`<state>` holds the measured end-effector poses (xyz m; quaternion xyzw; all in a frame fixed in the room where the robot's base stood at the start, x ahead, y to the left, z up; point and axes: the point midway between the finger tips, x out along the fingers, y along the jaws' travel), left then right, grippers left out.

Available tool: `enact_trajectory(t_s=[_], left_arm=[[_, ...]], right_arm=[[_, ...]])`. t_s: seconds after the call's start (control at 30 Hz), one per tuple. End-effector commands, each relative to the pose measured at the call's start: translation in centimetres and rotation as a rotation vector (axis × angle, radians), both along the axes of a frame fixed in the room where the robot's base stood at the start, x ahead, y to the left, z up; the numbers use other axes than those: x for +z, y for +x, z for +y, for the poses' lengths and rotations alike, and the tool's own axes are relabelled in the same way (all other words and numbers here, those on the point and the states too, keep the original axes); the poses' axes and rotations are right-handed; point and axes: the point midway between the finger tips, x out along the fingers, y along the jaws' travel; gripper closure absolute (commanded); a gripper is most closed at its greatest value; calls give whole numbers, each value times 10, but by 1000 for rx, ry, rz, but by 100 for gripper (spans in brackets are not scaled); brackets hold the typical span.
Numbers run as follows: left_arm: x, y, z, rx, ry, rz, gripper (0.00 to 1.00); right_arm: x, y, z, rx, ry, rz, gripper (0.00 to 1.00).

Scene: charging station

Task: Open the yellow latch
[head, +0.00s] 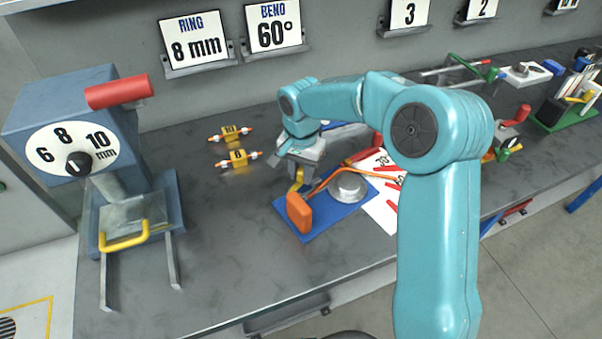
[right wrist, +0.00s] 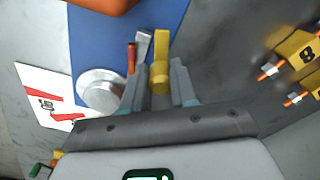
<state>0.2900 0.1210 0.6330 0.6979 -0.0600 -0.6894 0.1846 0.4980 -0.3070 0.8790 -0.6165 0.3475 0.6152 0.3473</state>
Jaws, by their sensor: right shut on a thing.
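The yellow latch (head: 296,186) is a small yellow piece at the left back of a blue base plate (head: 320,220) that carries a round silver disc (head: 348,187) and an orange handle (head: 299,212). My right gripper (head: 297,172) reaches down over the latch from behind and hides part of it. In the right wrist view the yellow latch (right wrist: 162,48) stands between the two grey fingers of my right gripper (right wrist: 161,78), and they are shut on it. An orange rod (right wrist: 131,58) and the silver disc (right wrist: 100,88) lie beside the fingers. My left gripper is not in view.
A blue machine with a 6-8-10 mm dial (head: 72,150) and a red handle stands at the left. Two yellow pieces with orange tips (head: 238,158) lie behind the plate. A white sheet with red marks (head: 385,205) lies to its right. Bare bench is left of the plate.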

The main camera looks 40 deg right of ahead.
Motion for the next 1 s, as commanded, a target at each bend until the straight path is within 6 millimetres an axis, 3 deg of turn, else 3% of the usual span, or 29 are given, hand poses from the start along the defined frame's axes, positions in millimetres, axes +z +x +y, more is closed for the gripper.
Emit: enact_trajectory(t_s=[0.4, 0.97, 1.0], left_arm=[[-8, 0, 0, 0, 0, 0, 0], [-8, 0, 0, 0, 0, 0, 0], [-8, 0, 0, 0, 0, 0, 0]], right_arm=[[-3, -1, 0, -190, -1, 7, 100], [-3, -2, 0, -218, -1, 10, 100], [-3, -2, 0, -218, -1, 10, 67]])
